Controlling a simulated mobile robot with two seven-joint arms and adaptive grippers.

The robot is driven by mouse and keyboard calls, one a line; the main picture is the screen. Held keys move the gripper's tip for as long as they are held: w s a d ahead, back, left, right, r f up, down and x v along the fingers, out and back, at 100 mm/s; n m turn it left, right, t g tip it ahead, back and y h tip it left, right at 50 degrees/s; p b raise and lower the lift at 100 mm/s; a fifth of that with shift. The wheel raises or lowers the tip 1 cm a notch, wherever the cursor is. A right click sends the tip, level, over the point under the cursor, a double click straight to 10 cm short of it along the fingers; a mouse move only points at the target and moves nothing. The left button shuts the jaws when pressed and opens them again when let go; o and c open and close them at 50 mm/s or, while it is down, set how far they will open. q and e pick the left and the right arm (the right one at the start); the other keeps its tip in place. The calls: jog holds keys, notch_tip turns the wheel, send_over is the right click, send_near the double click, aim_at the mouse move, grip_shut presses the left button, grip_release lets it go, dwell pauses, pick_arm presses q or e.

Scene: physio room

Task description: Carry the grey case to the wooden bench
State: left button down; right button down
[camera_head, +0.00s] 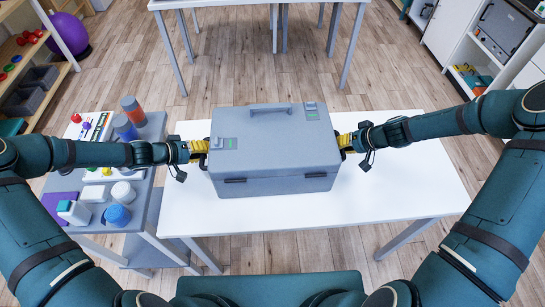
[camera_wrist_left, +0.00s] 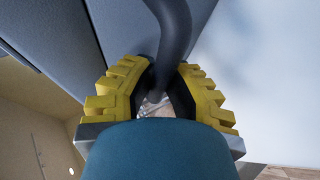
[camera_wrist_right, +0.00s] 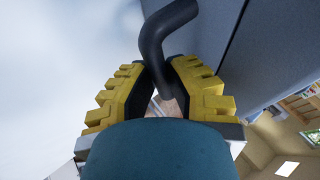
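The grey case (camera_head: 272,155) is at the middle of the white table (camera_head: 410,195), lid closed, with a top handle and two front latches. I cannot tell whether it rests on the table or is slightly above it. My left gripper (camera_head: 202,149) is at its left side, shut on a dark curved side handle (camera_wrist_left: 174,28). My right gripper (camera_head: 345,143) is at its right side, shut on the matching side handle (camera_wrist_right: 163,28). I cannot make out a wooden bench in the head view.
A grey trolley (camera_head: 140,220) with bottles, jars and small items stands close against the table's left. Another white table (camera_head: 215,2) is at the far side, with wooden floor between. Shelves (camera_head: 35,95) and a purple ball (camera_head: 68,35) are far left, white cabinets (camera_head: 450,30) far right.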

pick_arm(q)
jog(key=shift+d+r, duration=0.1)
jog(key=shift+r, duration=0.1)
pick_arm(e)
jog(key=shift+a+r, duration=0.1)
jog(key=shift+r, duration=0.05)
